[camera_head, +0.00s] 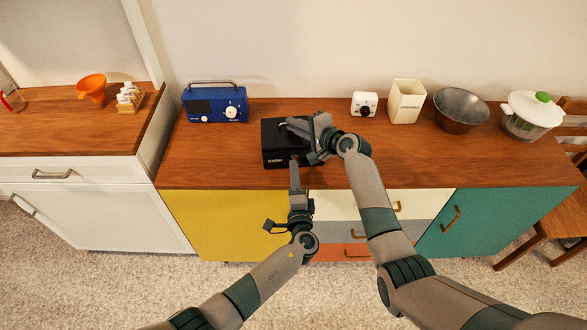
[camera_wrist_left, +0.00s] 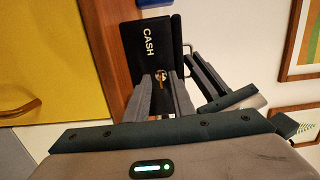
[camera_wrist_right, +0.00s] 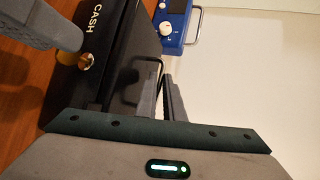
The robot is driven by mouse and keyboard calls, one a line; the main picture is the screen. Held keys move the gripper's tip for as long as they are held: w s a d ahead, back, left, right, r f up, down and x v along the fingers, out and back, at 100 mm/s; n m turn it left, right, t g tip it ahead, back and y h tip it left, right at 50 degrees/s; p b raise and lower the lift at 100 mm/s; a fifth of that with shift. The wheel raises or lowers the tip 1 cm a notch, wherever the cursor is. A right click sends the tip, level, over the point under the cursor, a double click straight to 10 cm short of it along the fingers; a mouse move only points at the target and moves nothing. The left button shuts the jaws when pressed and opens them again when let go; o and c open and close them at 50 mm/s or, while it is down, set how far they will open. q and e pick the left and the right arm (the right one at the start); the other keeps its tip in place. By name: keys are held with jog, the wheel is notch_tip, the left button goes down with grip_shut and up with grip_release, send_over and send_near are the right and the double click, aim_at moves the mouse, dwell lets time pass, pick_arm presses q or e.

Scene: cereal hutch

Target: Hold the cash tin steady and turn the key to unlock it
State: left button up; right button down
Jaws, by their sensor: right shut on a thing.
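The black cash tin (camera_head: 272,135) sits on the wooden counter, with its CASH label facing front. A gold key (camera_wrist_left: 160,76) stands in the tin's front face, and it also shows in the right wrist view (camera_wrist_right: 87,58). My left gripper (camera_head: 295,165) is in front of the tin, open, with its fingertips on either side of the key and a small gap visible. My right gripper (camera_head: 294,124) is over the top of the tin, shut on the tin's dark handle (camera_wrist_right: 152,66). Its fingertips are partly hidden in the head view.
A blue radio (camera_head: 214,104) stands left of the tin. A white timer (camera_head: 364,103), a cream canister (camera_head: 406,101), a metal bowl (camera_head: 461,108) and a white lidded pot (camera_head: 531,112) stand to the right. The counter (camera_head: 220,165) is clear around the tin's front left.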

jog(key=shift+f, duration=0.1)
pick_arm(q)
jog(key=s, duration=1)
jog(key=shift+d, duration=0.35)
pick_arm(e)
jog(key=c, duration=1.8)
grip_release()
jog(key=shift+s+d, duration=0.1)
jog(key=shift+s, duration=0.05)
jog(key=shift+s+d, duration=0.3)
jog(key=shift+s, duration=0.1)
jog(key=v, duration=1.1)
jog(key=shift+w+r, duration=0.2)
jog(key=shift+r, duration=0.15)
jog(key=shift+a, duration=0.1)
